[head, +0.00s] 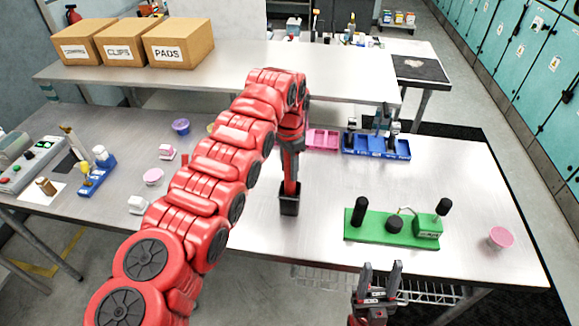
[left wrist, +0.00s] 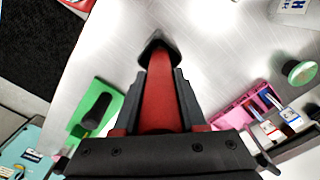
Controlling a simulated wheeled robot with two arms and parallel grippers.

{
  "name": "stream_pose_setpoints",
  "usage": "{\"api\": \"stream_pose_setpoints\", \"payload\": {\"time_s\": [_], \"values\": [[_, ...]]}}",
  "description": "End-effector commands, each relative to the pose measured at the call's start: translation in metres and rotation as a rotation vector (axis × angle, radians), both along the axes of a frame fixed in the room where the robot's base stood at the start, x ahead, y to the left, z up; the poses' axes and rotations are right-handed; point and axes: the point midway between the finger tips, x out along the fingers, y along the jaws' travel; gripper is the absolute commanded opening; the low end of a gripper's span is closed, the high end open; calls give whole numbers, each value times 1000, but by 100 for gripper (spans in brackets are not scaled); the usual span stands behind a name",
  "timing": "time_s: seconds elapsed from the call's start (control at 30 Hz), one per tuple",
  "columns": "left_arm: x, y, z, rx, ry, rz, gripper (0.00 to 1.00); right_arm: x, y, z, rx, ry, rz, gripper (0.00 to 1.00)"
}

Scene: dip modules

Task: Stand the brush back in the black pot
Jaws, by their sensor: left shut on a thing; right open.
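The black pot (head: 289,205) stands upright on the grey table, near its front edge. My left gripper (head: 291,146) points down above the pot and is shut on the red brush (head: 290,172). The brush is about upright, and its lower end meets the pot's mouth. In the left wrist view the red brush (left wrist: 158,95) lies between the two dark fingers and runs to the pot (left wrist: 156,46). I cannot tell how deep its end is inside. My right gripper (head: 382,267) is open and empty at the table's front edge.
A green board (head: 378,233) with black knobs lies right of the pot, near a pink dish (head: 501,237). A pink tray (head: 322,139) and a blue tray (head: 376,146) stand behind. Small items lie left of my arm. The table around the pot is clear.

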Motion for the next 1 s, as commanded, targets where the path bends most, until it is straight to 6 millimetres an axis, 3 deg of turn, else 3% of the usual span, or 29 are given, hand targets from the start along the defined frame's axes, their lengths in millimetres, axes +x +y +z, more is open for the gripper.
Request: {"api": "stream_pose_setpoints", "payload": {"time_s": [0.37, 0.4, 0.57, 1.0], "values": [[0, 0, 0, 0, 0, 0, 0, 0, 0, 0, 0, 0, 0, 50], [0, 0, 0, 0, 0, 0, 46, 0, 0, 0, 0, 0, 0, 50], [0, 0, 0, 0, 0, 0, 75, 0, 0, 0, 0, 0, 0, 50], [1, 0, 9, 1, -3, -1, 76, 0, 0, -5, 0, 0, 0, 50]]}}
